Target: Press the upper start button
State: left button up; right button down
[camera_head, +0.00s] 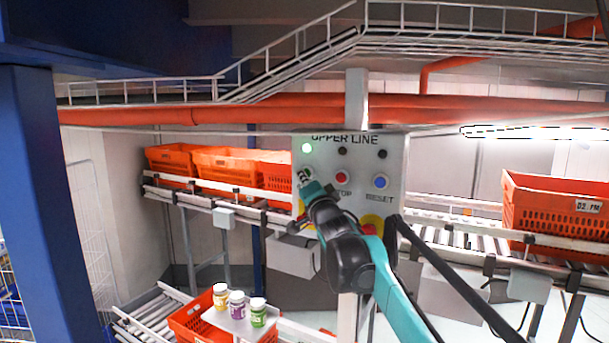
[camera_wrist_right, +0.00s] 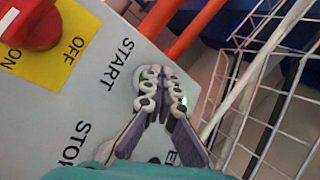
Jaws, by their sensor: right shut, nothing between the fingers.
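The grey control panel (camera_head: 362,160) marked "UPPER LINE" stands in the middle of the head view. It carries a red stop button (camera_head: 342,178), a blue reset button (camera_head: 380,181) and a lit green lamp (camera_head: 307,148). My right gripper (camera_head: 305,176) is shut and empty, with its fingertips at the left button position, left of the red stop button. In the wrist view the shut fingertips (camera_wrist_right: 161,77) are beside the "START" label (camera_wrist_right: 118,62). The start button is mostly hidden behind them, and I cannot tell whether they touch it. My left gripper is not in view.
A red knob (camera_wrist_right: 28,20) on a yellow on/off plate (camera_wrist_right: 55,55) sits on the panel. Orange totes (camera_head: 222,162) stand on the roller conveyor behind, with another tote (camera_head: 555,205) at right. Several jars (camera_head: 237,304) stand low in front. A wire tray (camera_wrist_right: 250,100) runs beside the panel.

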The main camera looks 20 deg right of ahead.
jog(key=shift+s, duration=0.1)
dwell(0.3)
jog(key=shift+s+a, duration=0.5)
jog(key=shift+a, duration=0.1)
jog(key=s+a, duration=0.3)
jog(key=shift+s+a, duration=0.25)
jog(key=shift+a, duration=0.05)
dwell(0.7)
